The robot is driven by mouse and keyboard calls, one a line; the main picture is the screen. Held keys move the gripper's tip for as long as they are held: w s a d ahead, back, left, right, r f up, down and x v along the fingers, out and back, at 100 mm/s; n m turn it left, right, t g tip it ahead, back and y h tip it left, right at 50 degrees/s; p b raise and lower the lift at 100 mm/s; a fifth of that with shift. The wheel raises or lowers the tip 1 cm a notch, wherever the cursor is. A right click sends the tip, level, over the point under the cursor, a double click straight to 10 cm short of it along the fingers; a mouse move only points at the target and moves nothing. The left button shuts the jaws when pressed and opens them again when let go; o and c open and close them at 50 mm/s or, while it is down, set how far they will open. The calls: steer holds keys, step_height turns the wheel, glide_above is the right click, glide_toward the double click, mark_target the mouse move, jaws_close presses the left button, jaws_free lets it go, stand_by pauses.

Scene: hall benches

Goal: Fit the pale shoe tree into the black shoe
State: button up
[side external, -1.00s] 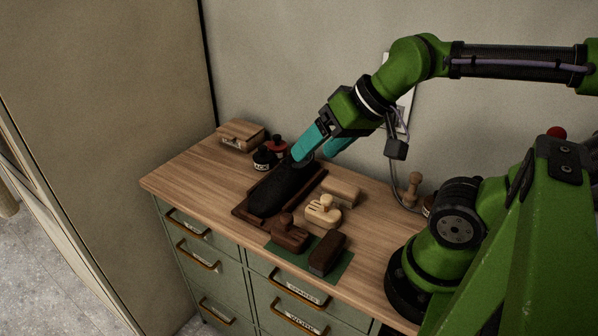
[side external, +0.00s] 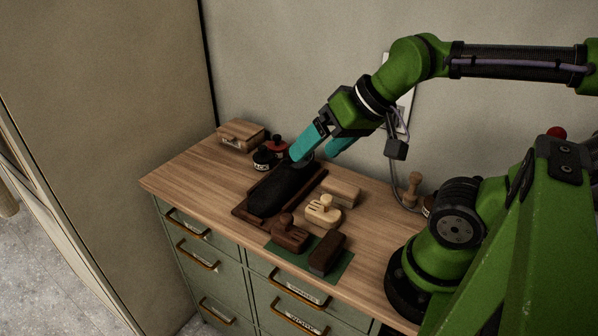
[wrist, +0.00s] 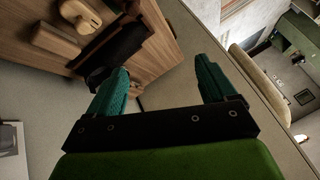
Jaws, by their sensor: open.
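The black shoe (side external: 278,190) lies in a dark brown tray (side external: 240,212) on the wooden bench. Its far end is partly hidden behind my gripper's finger. The pale shoe tree (side external: 322,212) rests on the bench to the right of the shoe, apart from it; it also shows at the top of the wrist view (wrist: 82,15). My gripper (side external: 313,153) has teal fingers spread wide and nothing between them. It hangs at the far end of the shoe; I cannot tell whether a finger touches it. In the wrist view the black shoe (wrist: 113,50) is beyond the left finger.
A dark brown shoe tree (side external: 290,236) and a dark block (side external: 327,253) stand on or by a green mat (side external: 341,268). A lighter wooden block (side external: 341,192) lies behind the pale tree. Small jars (side external: 266,158) and a wooden box (side external: 241,135) stand at the back. The bench's left end is clear.

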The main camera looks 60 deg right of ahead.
steer(key=shift+f, duration=0.1)
steer(key=n+g+h, duration=0.2)
steer(key=n+g, duration=0.2)
steer(key=g, duration=0.3)
glide_above(322, 205)
steer(key=d, duration=0.1)
step_height(322, 205, down, 6)
steer(key=f, duration=1.6)
steer(key=shift+w+d+f, duration=0.2)
steer(key=shift+w+f, duration=0.1)
steer(key=shift+w, duration=0.1)
steer(key=c, duration=1.2)
steer(key=shift+o, duration=0.2)
